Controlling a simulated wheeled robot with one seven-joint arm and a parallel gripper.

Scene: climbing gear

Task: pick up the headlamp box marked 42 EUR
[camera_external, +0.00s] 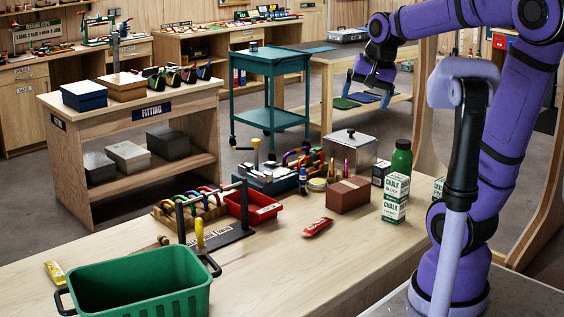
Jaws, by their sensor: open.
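No price mark reading 42 EUR is legible in this view, so I cannot tell for sure which box is the headlamp box. A small dark box with a white label (381,172) stands on the wooden counter, partly hidden behind a white and green chalk box (395,199). A plain reddish-brown box (348,196) sits to its left. My gripper (371,83) is open and empty, raised high above the counter and apart from everything on it.
A green bottle (401,159) and a metal canister (349,152) stand close to the small dark box. A red packet (317,227), a red bin (262,208), a black stand (222,236) and a green basket (140,285) occupy the counter further left. The front right counter is clear.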

